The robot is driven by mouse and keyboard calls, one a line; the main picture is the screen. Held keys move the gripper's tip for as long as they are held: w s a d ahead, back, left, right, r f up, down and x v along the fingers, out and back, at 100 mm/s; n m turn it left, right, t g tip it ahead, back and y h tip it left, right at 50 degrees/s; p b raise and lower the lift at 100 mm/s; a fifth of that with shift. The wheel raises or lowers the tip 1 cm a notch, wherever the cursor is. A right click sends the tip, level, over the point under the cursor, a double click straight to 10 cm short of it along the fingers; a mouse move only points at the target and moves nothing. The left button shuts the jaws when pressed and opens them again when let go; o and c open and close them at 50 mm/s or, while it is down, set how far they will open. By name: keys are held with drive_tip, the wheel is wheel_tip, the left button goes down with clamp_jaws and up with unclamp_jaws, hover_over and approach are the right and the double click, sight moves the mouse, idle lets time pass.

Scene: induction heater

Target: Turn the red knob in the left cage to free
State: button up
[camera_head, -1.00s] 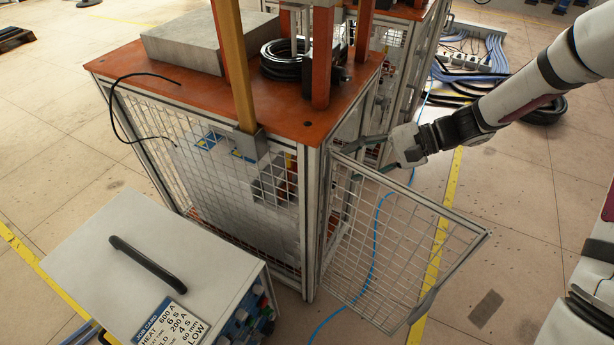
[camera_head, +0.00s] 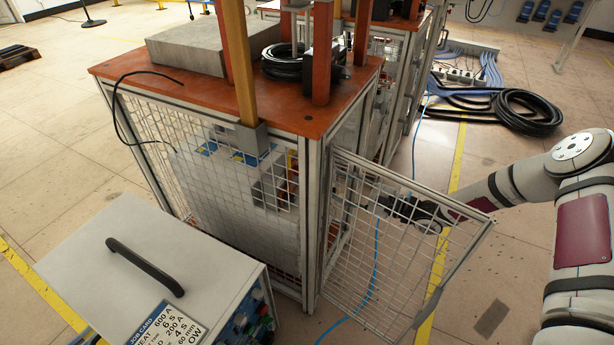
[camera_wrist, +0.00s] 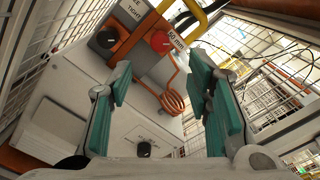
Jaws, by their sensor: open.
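The red knob (camera_wrist: 160,42) shows in the wrist view on a grey box inside the cage, near the top middle. A black knob (camera_wrist: 105,38) sits to its left. My gripper (camera_wrist: 158,74) is open and empty, its two green-padded fingers apart, with the red knob beyond the fingertips and not touched. In the head view my gripper (camera_head: 398,207) is partly hidden behind the mesh of the open cage door (camera_head: 478,232), at the right side of the cage (camera_head: 313,215). The red knob cannot be made out clearly in the head view.
A copper coil (camera_wrist: 173,102) sits below the red knob, and a yellow pipe (camera_wrist: 192,20) passes at its upper right. Mesh walls flank the gripper. A grey box with a black handle (camera_head: 145,267) stands front left. A black hose (camera_head: 525,112) lies on the floor at right.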

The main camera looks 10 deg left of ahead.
drive_tip(key=b+x, duration=0.2)
drive_tip(key=x, duration=0.9)
drive_tip(key=shift+b, duration=0.35)
clamp_jaws()
